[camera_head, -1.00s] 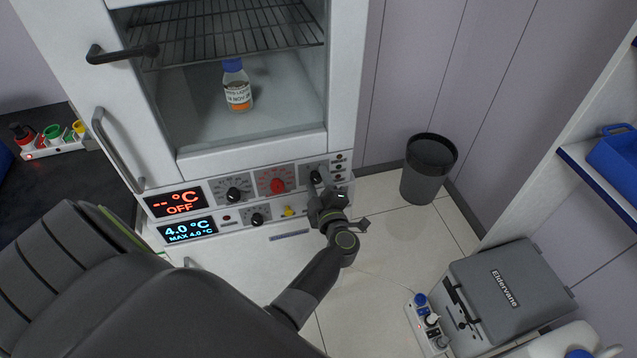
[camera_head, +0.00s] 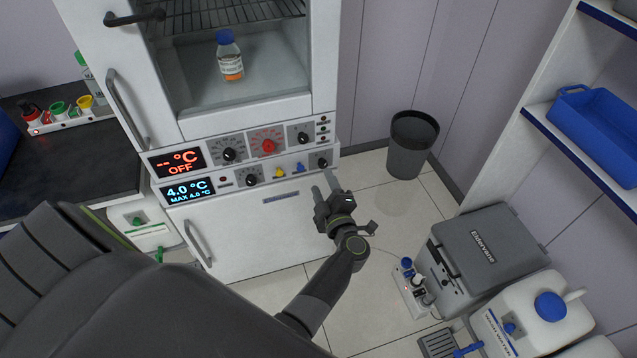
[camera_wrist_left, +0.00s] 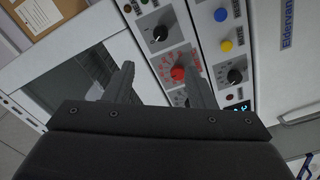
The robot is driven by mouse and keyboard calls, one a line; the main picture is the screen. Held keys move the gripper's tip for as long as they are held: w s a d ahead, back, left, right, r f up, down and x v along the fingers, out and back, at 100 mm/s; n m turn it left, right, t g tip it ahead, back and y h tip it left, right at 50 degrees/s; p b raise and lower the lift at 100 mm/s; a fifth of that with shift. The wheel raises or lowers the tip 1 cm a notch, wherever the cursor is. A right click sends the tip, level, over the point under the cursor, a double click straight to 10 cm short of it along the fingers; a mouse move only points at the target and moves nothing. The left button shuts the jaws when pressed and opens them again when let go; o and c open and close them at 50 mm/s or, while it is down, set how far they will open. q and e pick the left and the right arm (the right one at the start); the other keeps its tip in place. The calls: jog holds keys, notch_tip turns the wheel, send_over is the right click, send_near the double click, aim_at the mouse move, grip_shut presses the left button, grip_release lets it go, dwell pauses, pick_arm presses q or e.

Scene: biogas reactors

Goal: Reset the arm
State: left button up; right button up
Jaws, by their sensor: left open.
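My left gripper (camera_head: 323,182) is dark grey and open, with nothing between its fingers. In the head view it is in front of the lower right of the cabinet's control panel (camera_head: 212,170), just below a black knob (camera_head: 322,162). It appears apart from the knob. In the left wrist view the two fingers (camera_wrist_left: 160,60) stand spread, with the panel and its red knob (camera_wrist_left: 178,73) beyond them. My right gripper is in neither view.
A bottle (camera_head: 230,56) with a blue cap stands inside the white cabinet. A dark bin (camera_head: 412,145) stands by the wall. A grey Eldervane box (camera_head: 487,250) and a white canister (camera_head: 540,312) are at the lower right.

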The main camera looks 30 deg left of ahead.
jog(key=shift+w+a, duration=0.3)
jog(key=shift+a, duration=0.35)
